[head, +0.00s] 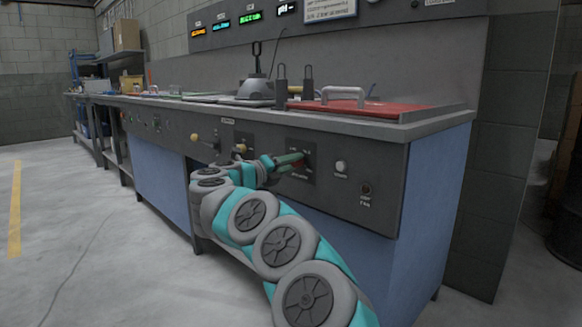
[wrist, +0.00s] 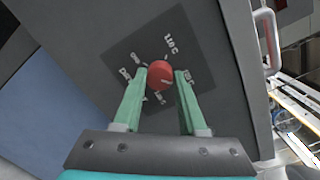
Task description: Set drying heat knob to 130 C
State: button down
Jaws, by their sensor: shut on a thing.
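The red heat knob (wrist: 160,75) sits on a dark square dial plate (wrist: 125,45) in the wrist view. White temperature marks surround it; one reads about 110 C, and the others are too blurred to read surely. My gripper (wrist: 160,79) has its two green fingers on either side of the knob, shut on it. In the head view my gripper (head: 303,160) reaches the dial plate on the bench's front panel, and its fingers mostly hide the knob. I cannot tell which mark the knob points to.
Cream-handled levers (head: 205,141) are to the left. A red lid (head: 365,108) with a grey handle lies on the benchtop. Open floor (head: 90,240) is at left.

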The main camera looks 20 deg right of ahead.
jog(key=m, duration=0.7)
jog(key=shift+f, duration=0.2)
jog(key=m, duration=0.4)
jog(key=shift+h, duration=0.4)
jog(key=shift+m, duration=1.9)
jog(key=shift+c, duration=2.3)
grip_release()
jog(key=shift+a, duration=0.1)
jog(key=v, duration=0.7)
jog(key=shift+a, duration=0.3)
